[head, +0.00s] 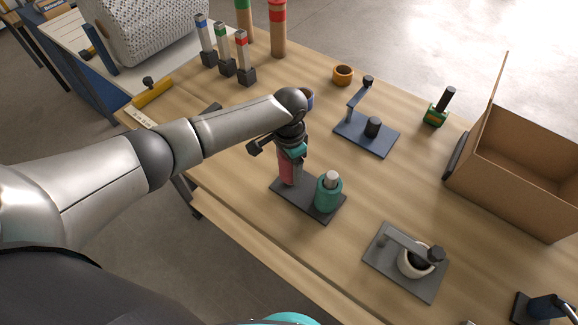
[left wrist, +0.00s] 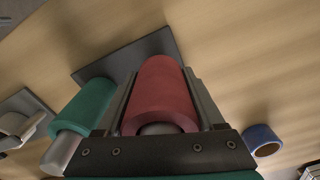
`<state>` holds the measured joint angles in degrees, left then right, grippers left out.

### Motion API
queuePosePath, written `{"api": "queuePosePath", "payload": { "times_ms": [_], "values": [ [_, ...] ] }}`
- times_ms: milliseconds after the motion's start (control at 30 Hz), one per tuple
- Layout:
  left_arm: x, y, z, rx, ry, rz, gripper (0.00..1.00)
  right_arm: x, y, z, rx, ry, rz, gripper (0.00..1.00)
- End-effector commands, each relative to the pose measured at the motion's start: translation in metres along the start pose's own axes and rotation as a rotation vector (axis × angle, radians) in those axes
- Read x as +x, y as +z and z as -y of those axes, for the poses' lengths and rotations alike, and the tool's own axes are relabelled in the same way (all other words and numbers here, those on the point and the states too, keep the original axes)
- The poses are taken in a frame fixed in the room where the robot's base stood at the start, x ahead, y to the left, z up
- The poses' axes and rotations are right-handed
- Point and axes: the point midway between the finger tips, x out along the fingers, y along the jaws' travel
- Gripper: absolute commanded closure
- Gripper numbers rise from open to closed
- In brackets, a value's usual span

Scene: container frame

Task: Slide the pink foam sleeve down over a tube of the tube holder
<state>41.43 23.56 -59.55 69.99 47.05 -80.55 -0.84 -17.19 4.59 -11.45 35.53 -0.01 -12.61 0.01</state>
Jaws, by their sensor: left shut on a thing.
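The tube holder is a dark plate (head: 323,212) with two upright tubes, on the wooden table. A teal sleeve (head: 328,196) sits around the right tube, whose pale top sticks out; it also shows in the left wrist view (left wrist: 86,108). My left gripper (head: 288,158) points down over the left tube and is shut on the pink foam sleeve (head: 286,170). In the left wrist view the pink sleeve (left wrist: 160,90) lies between the fingers, with a grey tube end (left wrist: 158,128) inside its near opening. Its lower end is close to the plate; I cannot tell whether they touch.
A blue ring (left wrist: 262,138) lies behind my arm. A blue stand (head: 367,136) is behind the holder, a grey stand with a white cup (head: 405,265) in front right. An open cardboard box (head: 530,165) is at right. Several coloured tubes (head: 226,62) stand at back left.

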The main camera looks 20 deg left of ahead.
Motion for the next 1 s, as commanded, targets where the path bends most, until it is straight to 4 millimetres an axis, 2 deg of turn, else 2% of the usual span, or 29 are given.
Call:
{"api": "queuePosePath", "payload": {
  "times_ms": [500, 533, 767, 1000],
  "values": [
    [0.0085, 0.0, -0.0002, 0.0, 0.001, 0.0, 0.81, 0.0057, 0.0005, 0.0001, 0.0, 0.0, 0.0, 1.0],
    [0.0082, -0.0001, -0.0002, 0.0, 0.0, 0.0, 0.28, 0.0054, 0.0005, 0.0001, 0.0, 0.0, 0.0, 1.0],
    [0.0078, 0.0, -0.0001, 0.0, 0.0, 0.0, 0.02, 0.0051, 0.0004, 0.0001, 0.0, 0.0, 0.0, 1.0],
    [0.0078, 0.0001, -0.0001, 0.0, 0.0, 0.0, 0.0, 0.0051, 0.0004, 0.0001, 0.0, 0.0, 0.0, 1.0]
  ]
}}
